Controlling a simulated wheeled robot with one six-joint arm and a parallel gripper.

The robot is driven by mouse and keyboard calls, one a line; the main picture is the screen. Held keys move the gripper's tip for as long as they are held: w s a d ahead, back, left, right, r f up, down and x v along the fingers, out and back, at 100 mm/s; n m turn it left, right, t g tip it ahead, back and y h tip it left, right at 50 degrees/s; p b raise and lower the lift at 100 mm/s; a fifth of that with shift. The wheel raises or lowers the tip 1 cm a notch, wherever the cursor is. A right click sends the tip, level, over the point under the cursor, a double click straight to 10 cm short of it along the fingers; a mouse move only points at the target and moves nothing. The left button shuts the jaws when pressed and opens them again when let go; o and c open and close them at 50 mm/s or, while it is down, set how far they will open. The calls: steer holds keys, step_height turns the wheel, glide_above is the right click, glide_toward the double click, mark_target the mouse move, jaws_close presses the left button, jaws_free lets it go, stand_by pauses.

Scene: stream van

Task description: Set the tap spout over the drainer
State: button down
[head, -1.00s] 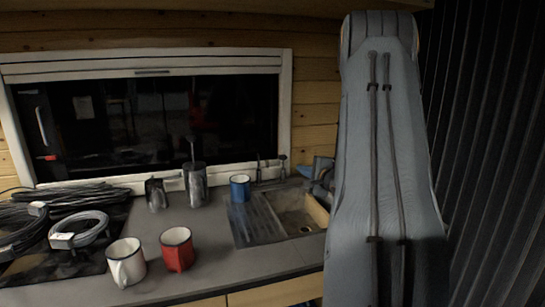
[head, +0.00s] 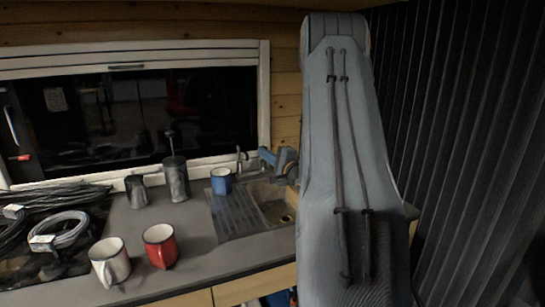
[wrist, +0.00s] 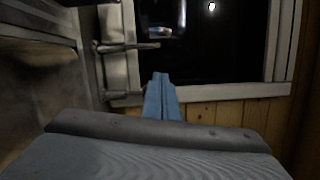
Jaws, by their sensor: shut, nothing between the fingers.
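The tap (head: 240,158) is a thin dark upright fitting behind the sink, near the window sill. In the wrist view, dark bars that look like tap parts (wrist: 135,47) stick out at upper left. I cannot tell which way the spout points. The drainer (head: 232,215) is a ridged dark panel left of the sink basin (head: 276,212). My gripper (head: 264,153) is blue, shut and empty, just right of the tap at about its height. It also shows shut in the wrist view (wrist: 160,77). A gap to the tap seems to remain; contact is unclear.
A blue mug (head: 221,181) stands at the drainer's back edge. Two dark metal containers (head: 176,180) stand left of it. A red mug (head: 160,246) and a white mug (head: 110,262) stand at the front. Coiled cables (head: 62,232) lie at left. My arm hides the sink's right side.

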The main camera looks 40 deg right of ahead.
steer(key=a, duration=0.1)
steer(key=w+a+p, duration=0.1)
steer(key=w+a, duration=0.1)
steer(key=shift+a+r+p, duration=0.3)
steer(key=shift+a+r, duration=0.05)
steer(key=shift+r, duration=0.05)
steer(key=shift+w+a+f+m+g+h+b, duration=0.15)
steer(key=shift+a+m+h+b, duration=0.15)
steer(key=shift+a+m+h, duration=0.35)
steer(key=shift+w+a+r+m+g+h+b, duration=0.1)
steer(key=shift+w+a+m+g+h+b, duration=0.2)
steer(key=shift+h, duration=0.5)
steer(key=shift+a+f+m+g+h+b, duration=0.1)
steer(key=shift+a+m+h+b, duration=0.3)
steer(key=shift+a+h, duration=0.3)
steer(key=w+a+m+h+b, duration=0.1)
steer(key=a+b, duration=0.1)
steer(key=w+a+m+g+h+b, duration=0.1)
steer(key=w+a+b, duration=0.1)
steer(key=shift+r+h+b, duration=0.2)
steer(key=shift+h+b, duration=0.15)
